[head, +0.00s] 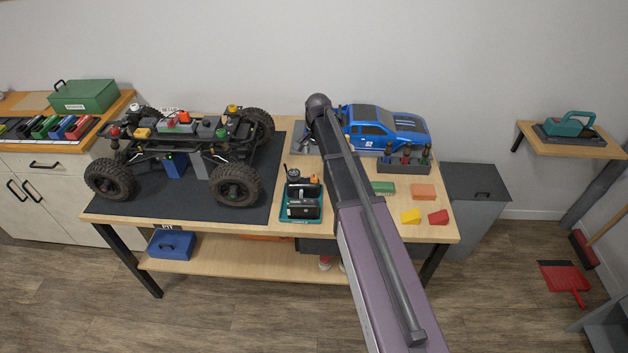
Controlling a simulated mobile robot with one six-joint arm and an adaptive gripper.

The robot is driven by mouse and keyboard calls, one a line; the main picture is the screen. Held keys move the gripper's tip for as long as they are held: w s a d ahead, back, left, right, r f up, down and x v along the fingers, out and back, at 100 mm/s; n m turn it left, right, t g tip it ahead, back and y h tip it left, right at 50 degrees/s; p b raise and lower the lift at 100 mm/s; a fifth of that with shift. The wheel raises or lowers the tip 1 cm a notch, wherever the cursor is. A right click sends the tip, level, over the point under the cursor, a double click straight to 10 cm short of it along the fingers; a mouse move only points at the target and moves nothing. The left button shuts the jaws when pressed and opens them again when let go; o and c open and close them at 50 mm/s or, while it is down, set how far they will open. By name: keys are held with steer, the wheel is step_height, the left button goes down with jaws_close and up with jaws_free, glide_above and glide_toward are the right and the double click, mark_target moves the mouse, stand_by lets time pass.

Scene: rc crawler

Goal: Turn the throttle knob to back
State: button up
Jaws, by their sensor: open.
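A teal tray (287,217) sits near the front middle of the workbench. It holds a black device (303,208) that looks like a hand controller, with small round parts at its back left. I cannot make out which part is the throttle knob or which way it points. My arm comes in from the bottom right and rises over the bench, just right of the tray, to a dark rounded joint. My gripper does not show; the arm covers part of the bench behind it.
A crawler chassis with big tyres (237,185) stands on a dark mat (190,212) at left. A blue truck body (385,127) and a grey bottle rack (404,165) are behind right. Green, orange, yellow and red blocks (410,216) lie at front right.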

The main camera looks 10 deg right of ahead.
mark_target(314, 177)
steer(key=shift+w+a+f+b, duration=0.1)
steer(key=shift+f+b, duration=2.4)
steer(key=shift+f, duration=0.15)
steer(key=shift+w+a+f+b, duration=0.1)
steer(key=shift+f+b, duration=2.35)
steer(key=shift+f, duration=0.2)
jaws_close()
